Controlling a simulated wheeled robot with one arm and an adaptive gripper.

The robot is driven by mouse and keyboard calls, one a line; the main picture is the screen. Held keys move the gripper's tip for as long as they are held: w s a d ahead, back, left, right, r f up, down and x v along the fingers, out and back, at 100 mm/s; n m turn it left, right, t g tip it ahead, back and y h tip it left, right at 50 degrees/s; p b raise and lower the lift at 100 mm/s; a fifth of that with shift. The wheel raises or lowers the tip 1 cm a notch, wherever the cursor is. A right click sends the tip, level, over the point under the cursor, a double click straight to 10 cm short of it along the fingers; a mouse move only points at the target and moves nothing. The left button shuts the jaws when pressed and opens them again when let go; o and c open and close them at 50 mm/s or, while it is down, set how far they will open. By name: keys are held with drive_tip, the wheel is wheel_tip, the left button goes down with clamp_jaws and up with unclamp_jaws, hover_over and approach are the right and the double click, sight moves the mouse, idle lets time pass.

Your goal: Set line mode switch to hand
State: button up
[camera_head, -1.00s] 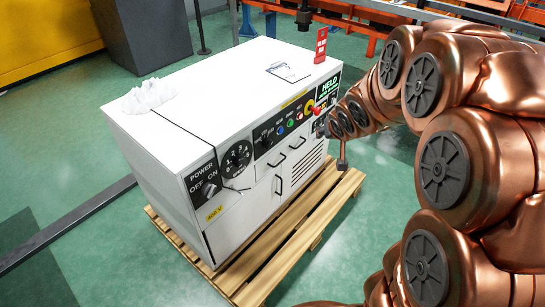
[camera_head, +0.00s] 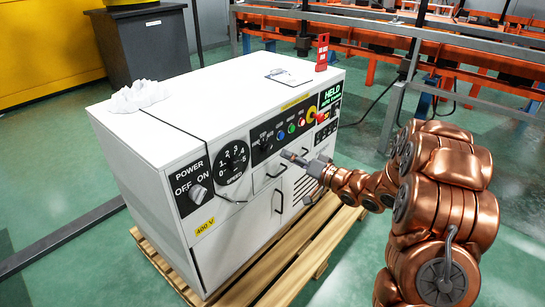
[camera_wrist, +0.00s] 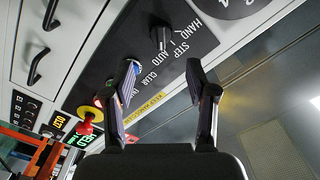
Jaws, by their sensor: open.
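The line mode switch (camera_wrist: 161,38) is a black rotary knob on a dark panel in the wrist view, with the words HAND, STEP and AUTO beside it. Which word its pointer faces is not clear. The switch also shows, small, in the head view (camera_head: 265,146) on the cabinet front. My gripper (camera_wrist: 162,72) is open and empty, its two fingers apart, with the knob beyond the gap between the fingertips and not touched. In the head view, my gripper (camera_head: 289,156) is in front of the panel, below and right of the switch.
The white cabinet (camera_head: 215,90) stands on a wooden pallet (camera_head: 285,260). A speed dial (camera_head: 234,162) and power switch (camera_head: 197,193) are left of the line mode switch. A red emergency button (camera_wrist: 85,127) and door handles are nearby. A clipboard (camera_head: 290,76) lies on top.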

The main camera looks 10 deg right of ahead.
sight(271, 147)
drive_tip(key=shift+b+x, duration=0.95)
drive_tip(key=shift+x, duration=2.9)
drive_tip(key=shift+c, duration=0.2)
clamp_jaws()
